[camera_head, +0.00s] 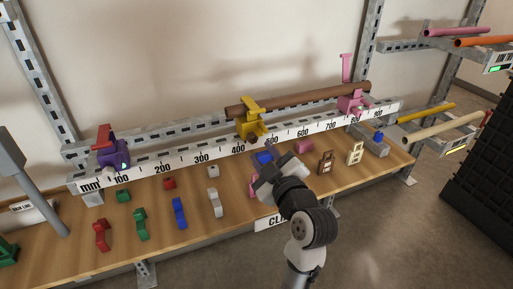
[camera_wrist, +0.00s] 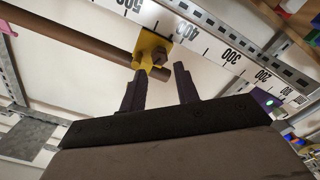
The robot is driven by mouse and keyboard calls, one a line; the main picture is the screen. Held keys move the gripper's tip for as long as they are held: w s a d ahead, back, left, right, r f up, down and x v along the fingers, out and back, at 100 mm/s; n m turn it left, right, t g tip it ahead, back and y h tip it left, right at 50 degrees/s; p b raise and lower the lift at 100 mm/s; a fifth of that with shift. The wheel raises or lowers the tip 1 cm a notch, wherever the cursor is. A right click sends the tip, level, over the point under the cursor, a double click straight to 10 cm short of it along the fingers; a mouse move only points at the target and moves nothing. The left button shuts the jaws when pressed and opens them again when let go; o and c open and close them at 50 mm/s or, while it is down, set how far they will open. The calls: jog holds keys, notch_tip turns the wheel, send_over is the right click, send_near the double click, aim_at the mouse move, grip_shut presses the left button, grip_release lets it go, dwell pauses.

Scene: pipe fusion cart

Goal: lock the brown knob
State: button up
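The yellow clamp (camera_head: 250,127) sits on the measuring rail near the 400 mark and holds one end of a long brown pipe (camera_head: 305,101). In the wrist view the yellow clamp (camera_wrist: 153,48) carries a small brown knob (camera_wrist: 160,54) on its face, and the brown pipe (camera_wrist: 80,38) passes through beside it. I cannot tell the knob's turn. My gripper (camera_wrist: 160,83) is open, its two dark fingers apart and empty, with the clamp just beyond the tips. In the head view my gripper (camera_head: 264,166) is in front of and below the clamp; its fingertips are not clear there.
A purple clamp (camera_head: 112,156) stands at the rail's left end and a pink clamp (camera_head: 350,103) at its right. Several coloured blocks lie on the wooden shelf (camera_head: 85,222) below. Racks with pipes (camera_head: 440,127) stand at the right.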

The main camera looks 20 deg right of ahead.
aim_at(254, 140)
jog(key=w, duration=0.5)
jog(key=shift+a+p, duration=0.1)
jog(key=shift+p, duration=0.3)
grip_shut()
